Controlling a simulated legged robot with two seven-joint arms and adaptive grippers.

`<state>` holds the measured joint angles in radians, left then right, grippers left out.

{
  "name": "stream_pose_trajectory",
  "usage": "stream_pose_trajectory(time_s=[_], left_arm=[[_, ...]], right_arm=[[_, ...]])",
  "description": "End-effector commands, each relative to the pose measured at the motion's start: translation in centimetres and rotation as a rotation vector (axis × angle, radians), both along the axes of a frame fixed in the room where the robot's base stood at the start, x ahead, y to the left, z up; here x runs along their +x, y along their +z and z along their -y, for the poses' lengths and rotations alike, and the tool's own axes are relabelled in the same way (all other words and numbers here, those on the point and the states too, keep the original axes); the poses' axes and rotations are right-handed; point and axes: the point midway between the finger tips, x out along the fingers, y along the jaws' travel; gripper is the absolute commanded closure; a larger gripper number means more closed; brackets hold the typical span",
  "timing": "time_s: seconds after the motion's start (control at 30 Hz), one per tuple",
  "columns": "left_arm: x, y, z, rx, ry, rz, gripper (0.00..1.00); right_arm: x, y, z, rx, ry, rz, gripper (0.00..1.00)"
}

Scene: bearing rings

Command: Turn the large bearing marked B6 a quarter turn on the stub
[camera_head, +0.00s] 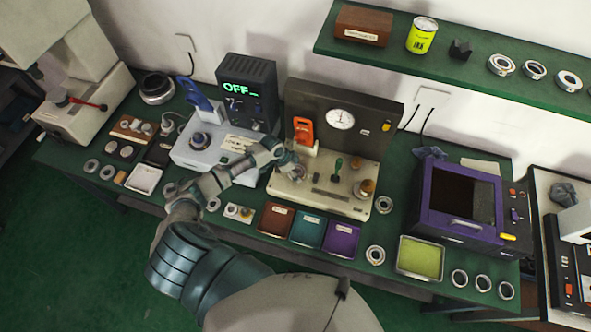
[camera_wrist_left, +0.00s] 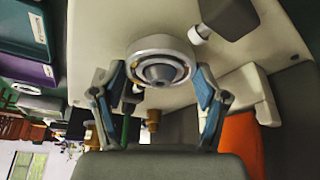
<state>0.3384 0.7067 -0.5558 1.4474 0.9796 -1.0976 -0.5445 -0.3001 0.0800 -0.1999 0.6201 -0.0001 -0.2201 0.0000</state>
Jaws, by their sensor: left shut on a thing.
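My left gripper (camera_head: 288,164) reaches the left part of the beige test fixture (camera_head: 345,195). In the left wrist view its two blue-padded fingers (camera_wrist_left: 161,75) stand on either side of a large silver bearing ring (camera_wrist_left: 160,44), shut on it. The ring sits around a grey stub on the fixture's plate, its face towards the wrist camera. I cannot read a B6 mark on it. In the head view the ring is mostly hidden by the gripper. My right gripper is not in view.
An orange part (camera_head: 303,131) stands just behind the gripper, and a green-handled lever (camera_head: 337,166) to its right. A dial gauge (camera_head: 340,119) is on the back panel. Brown, teal (camera_head: 308,229) and purple trays lie in front. A grey-blue machine (camera_head: 205,150) stands left.

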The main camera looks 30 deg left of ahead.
Motion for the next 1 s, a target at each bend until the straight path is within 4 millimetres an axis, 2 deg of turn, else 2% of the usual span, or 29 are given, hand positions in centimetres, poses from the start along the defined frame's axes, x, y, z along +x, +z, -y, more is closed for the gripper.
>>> stream_pose_trajectory(time_s=[0.17, 0.4, 0.7, 0.9, 1.0], left_arm=[[-0.17, -0.22, 0.07, 0.001, 0.013, -0.005, 0.85], [-0.10, -0.21, 0.14, 0.000, 0.198, -0.003, 0.85], [-0.07, -0.20, 0.17, 0.000, 0.223, -0.003, 0.85], [-0.13, -0.26, 0.24, 0.000, 0.392, -0.004, 0.85], [-0.10, -0.25, 0.18, 0.001, 0.422, -0.004, 0.85]], right_arm=[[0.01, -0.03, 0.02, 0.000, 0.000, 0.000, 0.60], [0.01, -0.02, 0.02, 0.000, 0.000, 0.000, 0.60], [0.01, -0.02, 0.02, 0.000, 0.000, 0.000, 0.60], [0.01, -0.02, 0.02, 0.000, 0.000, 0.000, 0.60], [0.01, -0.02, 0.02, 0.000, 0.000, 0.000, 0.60]])
